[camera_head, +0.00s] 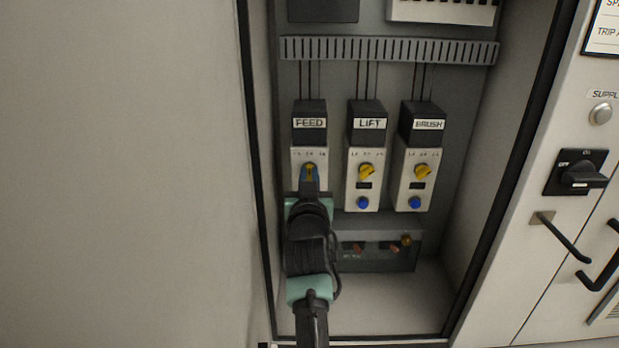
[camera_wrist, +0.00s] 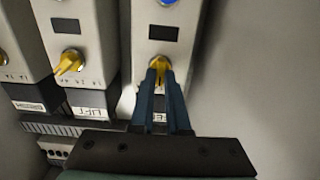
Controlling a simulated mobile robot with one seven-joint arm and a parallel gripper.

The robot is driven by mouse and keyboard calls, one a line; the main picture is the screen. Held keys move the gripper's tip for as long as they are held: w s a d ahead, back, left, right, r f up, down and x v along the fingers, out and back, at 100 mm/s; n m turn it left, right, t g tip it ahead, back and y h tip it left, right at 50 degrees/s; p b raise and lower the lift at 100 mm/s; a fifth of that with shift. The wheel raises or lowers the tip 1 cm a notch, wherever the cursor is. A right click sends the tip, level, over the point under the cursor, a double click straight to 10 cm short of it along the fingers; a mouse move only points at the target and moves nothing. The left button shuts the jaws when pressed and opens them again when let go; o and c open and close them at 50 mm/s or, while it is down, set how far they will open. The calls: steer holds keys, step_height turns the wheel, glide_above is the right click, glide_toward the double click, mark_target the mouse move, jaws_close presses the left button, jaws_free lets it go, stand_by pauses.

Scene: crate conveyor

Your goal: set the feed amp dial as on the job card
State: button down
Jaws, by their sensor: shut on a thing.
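The feed unit (camera_head: 310,155) is the leftmost of three labelled units in the open cabinet. Its yellow amp dial (camera_wrist: 159,65) sits between the fingertips of my gripper (camera_wrist: 160,72), which is shut on it. In the head view my gripper (camera_head: 309,175) covers most of the dial and the lower face of the feed unit. The dial's exact setting cannot be read. In the wrist view, which is upside down, the feed unit's display window (camera_wrist: 163,32) and blue button (camera_wrist: 167,2) show beyond the dial. The job card cannot be made out; a partly cut-off white card (camera_head: 606,35) shows at the upper right.
The lift unit (camera_head: 366,160) and brush unit (camera_head: 420,160) stand to the right, each with a yellow dial and blue button. A slotted duct (camera_head: 390,50) runs above. A grey box (camera_head: 375,262) lies below. The cabinet door front carries a black rotary switch (camera_head: 578,174).

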steer(key=c, duration=0.9)
jaws_free()
steer(key=shift+s, duration=0.1)
steer(key=s+b, duration=0.1)
steer(key=s, duration=1.1)
steer(key=shift+s+b, duration=0.35)
steer(key=shift+s, duration=0.05)
